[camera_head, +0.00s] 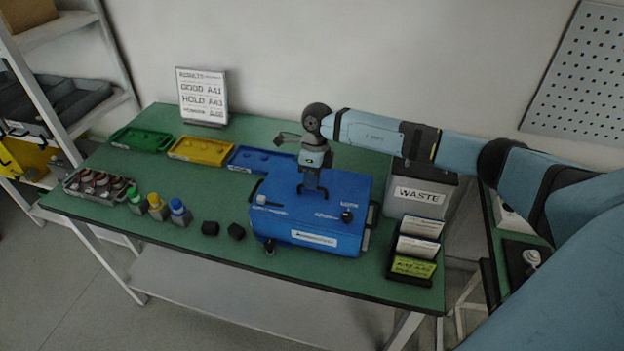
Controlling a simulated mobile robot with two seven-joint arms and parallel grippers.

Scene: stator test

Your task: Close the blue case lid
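The blue case (335,222) stands on the green-topped table. Its top looks flat and level, with a white fitting at the left, a dark knob at the right and small white labels. I see no raised lid. My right gripper (313,191) points down over the middle of the case top, at or just above its surface. Its dark fingertips look spread apart with blue between them, and I see nothing held. Whether they touch the top is unclear. My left gripper is not in view.
Green (141,140), yellow (201,150) and blue (262,159) trays lie along the back.

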